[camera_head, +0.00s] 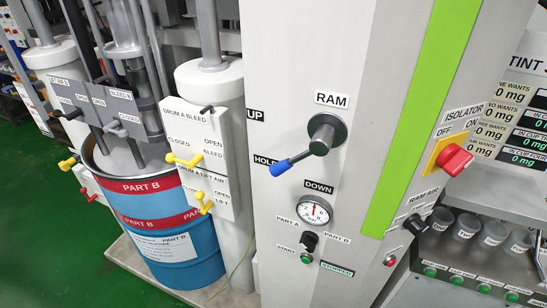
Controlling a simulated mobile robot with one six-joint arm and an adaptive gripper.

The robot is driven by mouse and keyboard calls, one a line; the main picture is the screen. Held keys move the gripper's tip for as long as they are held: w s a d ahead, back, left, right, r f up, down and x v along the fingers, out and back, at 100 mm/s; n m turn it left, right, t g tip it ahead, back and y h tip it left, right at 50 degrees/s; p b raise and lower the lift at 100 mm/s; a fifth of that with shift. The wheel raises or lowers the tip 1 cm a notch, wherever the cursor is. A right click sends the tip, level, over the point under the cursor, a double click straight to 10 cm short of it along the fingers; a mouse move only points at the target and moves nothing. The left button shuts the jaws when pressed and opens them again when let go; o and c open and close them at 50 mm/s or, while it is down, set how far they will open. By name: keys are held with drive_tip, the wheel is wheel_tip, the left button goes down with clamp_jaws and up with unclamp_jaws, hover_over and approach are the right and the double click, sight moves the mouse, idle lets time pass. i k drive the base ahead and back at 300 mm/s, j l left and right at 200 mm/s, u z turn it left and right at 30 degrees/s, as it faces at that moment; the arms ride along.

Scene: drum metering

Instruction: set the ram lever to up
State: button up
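The ram lever (291,162) has a blue handle on a round dark grey hub (327,132) on the front of a light grey cabinet. A RAM label (331,99) sits above the hub. The handle points left and a little down, its tip just beside the HOLD label (265,160). The UP label (254,115) is higher on the left, and the DOWN label (319,187) is below the hub. My gripper is not in view.
Below are a gauge (314,210), a black selector knob (309,241) and a green start button (306,258). A red isolator knob (455,159) is to the right. Yellow-handled valves (184,160) and a blue drum (165,235) are to the left. The space before the lever looks clear.

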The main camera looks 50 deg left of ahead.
sight(320, 145)
drive_tip(key=u, duration=1.75)
